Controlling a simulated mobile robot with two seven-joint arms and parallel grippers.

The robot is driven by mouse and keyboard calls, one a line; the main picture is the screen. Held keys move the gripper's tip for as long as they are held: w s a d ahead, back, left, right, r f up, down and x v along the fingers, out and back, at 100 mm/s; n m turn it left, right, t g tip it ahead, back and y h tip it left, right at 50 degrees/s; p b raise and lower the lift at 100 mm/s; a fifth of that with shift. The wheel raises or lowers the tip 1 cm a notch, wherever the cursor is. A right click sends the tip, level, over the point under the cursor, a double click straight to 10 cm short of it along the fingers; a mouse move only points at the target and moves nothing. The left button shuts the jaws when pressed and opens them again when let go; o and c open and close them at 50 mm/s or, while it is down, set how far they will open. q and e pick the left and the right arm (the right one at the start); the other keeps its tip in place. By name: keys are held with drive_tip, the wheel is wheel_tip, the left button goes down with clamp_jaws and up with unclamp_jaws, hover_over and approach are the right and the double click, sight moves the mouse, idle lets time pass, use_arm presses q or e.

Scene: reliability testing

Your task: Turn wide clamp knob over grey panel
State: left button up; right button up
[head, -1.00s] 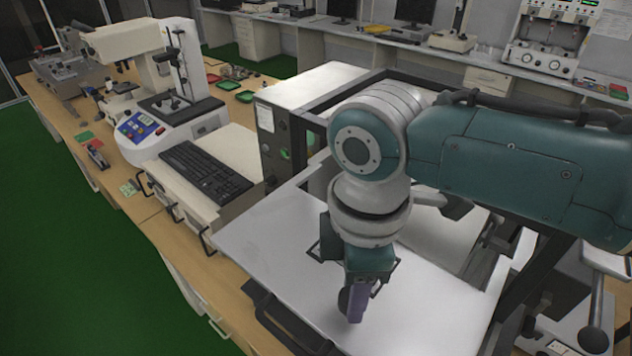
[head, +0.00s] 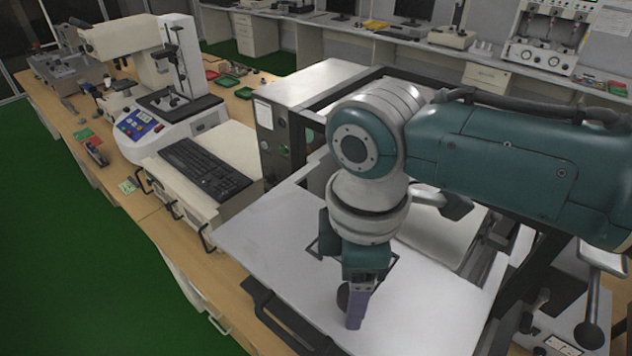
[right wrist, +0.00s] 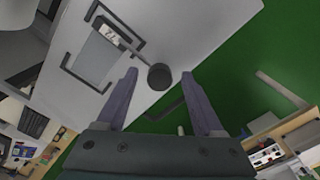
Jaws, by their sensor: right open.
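The grey panel (head: 290,250) is a broad flat pale plate in front of the large machine. It fills much of the upper right wrist view (right wrist: 200,30). The clamp knob (right wrist: 159,77) is a round dark disc on the end of a thin rod from a pale block (right wrist: 97,55) on the panel. In the head view the knob (head: 343,297) shows partly behind my right fingers. My right gripper (head: 355,312) points down with purple fingers. In the wrist view the open fingertips (right wrist: 158,74) appear on either side of the knob; contact is not visible. My left gripper is out of view.
Dark bracket handles (right wrist: 78,80) stand around the block. A dark frame and pale machine housing (head: 312,85) rise behind the panel. A keyboard (head: 205,170) lies to the left. Green floor (head: 70,240) lies beyond the bench's left edge.

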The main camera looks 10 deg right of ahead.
wheel_tip(320, 180, up, 10)
drive_tip(key=b, duration=0.2)
idle(0.4)
drive_tip(key=s+a+m+t+y+p, duration=0.25)
drive_tip(key=s+m+p, duration=0.2)
drive_tip(key=s, duration=0.35)
drive_tip(key=s+d+r+m+t+h+p, duration=0.1)
drive_tip(key=s+d+r+m+h+p, duration=0.1)
drive_tip(key=s+d+m, duration=0.6)
drive_tip(key=d, duration=0.3)
drive_tip(key=shift+r+m+p, duration=0.25)
drive_tip(key=shift+m+p, duration=0.05)
drive_tip(key=shift+m, duration=0.05)
